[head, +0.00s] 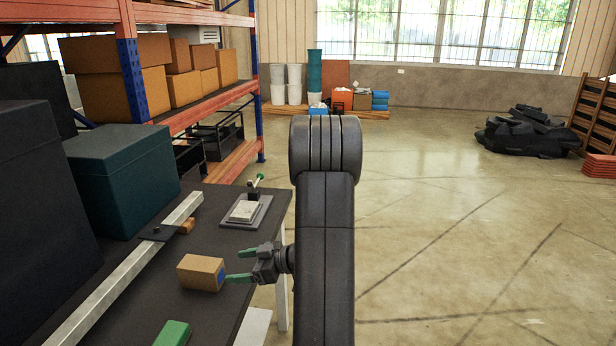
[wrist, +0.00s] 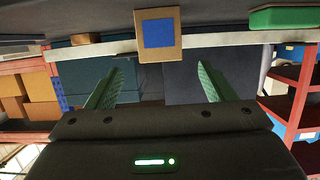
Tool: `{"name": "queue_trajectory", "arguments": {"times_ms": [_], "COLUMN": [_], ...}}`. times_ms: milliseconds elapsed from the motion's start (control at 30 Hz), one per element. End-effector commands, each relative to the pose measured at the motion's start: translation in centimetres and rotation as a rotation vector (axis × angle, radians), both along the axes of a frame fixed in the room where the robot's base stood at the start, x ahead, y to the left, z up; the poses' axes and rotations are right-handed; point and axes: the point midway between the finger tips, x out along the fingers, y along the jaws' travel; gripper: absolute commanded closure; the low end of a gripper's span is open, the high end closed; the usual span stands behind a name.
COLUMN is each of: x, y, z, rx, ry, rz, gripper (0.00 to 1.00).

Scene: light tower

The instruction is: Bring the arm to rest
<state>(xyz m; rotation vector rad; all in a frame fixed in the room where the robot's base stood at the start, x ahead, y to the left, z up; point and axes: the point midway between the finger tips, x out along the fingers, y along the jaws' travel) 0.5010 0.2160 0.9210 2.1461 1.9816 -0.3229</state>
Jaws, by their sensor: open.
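My arm (head: 325,230) rises in the middle of the head view. My gripper (head: 240,266) points left over the right part of the dark table (head: 235,310). Its two green fingers are spread apart, with nothing between them. In the wrist view the open fingers (wrist: 157,85) show too. A cardboard box (head: 198,272) with a blue square on one side stands on the table, left of the fingertips. In the wrist view its blue-marked face (wrist: 172,50) appears beyond the gap between the fingers. Whether a fingertip touches the box I cannot tell.
A metal bar (head: 130,265) runs along the table. A grey device with a green-knobbed lever (head: 246,210) stands at the back and a green block (head: 173,333) at the front. Dark boxes (head: 122,175) and shelving stand left.

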Motion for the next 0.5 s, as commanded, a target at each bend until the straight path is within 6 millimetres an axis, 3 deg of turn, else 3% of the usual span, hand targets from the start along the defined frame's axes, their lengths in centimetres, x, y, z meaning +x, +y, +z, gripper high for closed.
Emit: {"name": "queue_trajectory", "arguments": {"times_ms": [500], "x": [0.5], "y": [7.9], "z": [-2.5], "rx": [0.000], "ry": [0.001], "rz": [0.005], "gripper": [0.24]}}
